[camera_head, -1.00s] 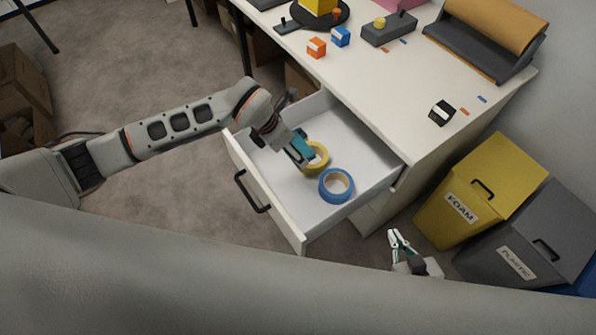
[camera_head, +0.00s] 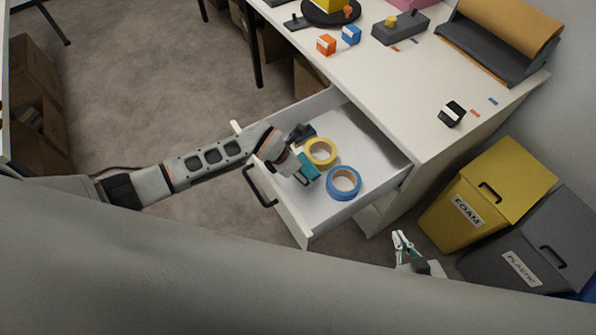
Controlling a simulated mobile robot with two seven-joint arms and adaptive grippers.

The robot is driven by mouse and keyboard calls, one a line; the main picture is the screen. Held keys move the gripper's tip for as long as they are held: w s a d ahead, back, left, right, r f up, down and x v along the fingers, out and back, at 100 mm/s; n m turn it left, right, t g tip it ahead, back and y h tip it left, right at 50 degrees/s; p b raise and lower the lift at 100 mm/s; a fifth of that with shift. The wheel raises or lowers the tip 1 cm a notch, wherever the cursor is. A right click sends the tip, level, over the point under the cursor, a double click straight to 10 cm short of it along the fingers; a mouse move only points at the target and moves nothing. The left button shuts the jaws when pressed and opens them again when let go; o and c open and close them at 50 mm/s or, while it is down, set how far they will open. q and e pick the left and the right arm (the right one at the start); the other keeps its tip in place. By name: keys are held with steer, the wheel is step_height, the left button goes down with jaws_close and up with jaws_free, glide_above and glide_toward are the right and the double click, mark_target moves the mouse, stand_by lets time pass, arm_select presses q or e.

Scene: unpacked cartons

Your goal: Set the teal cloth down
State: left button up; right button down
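My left gripper (camera_head: 306,166) is over the open drawer (camera_head: 352,132), just in front of the yellow tape roll and left of the blue one. A teal patch shows at its end. I cannot tell whether this is the teal cloth or part of the gripper, and no cloth shows clearly elsewhere. The wrist hides the finger gap. My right gripper (camera_head: 402,242) is at the lower middle, outside the drawer, small in view; its fingertips look apart and nothing shows between them.
The yellow tape roll (camera_head: 320,152) and blue tape roll (camera_head: 343,183) lie in the drawer. A yellow bin (camera_head: 485,195) and grey bin (camera_head: 535,240) stand right.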

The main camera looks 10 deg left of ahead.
arm_select(q)
steer(key=o, duration=1.4)
steer(key=shift+s+a+f, duration=0.2)
steer(key=shift+s+f, duration=0.15)
steer(key=shift+f, duration=0.15)
steer(key=shift+o, duration=0.2)
steer(key=shift+w+r, duration=0.15)
steer(key=shift+r, duration=0.15)
steer(key=shift+r, duration=0.25)
steer(key=v, duration=1.1)
steer(key=shift+r+p, duration=0.2)
steer(key=shift+p, duration=0.15)
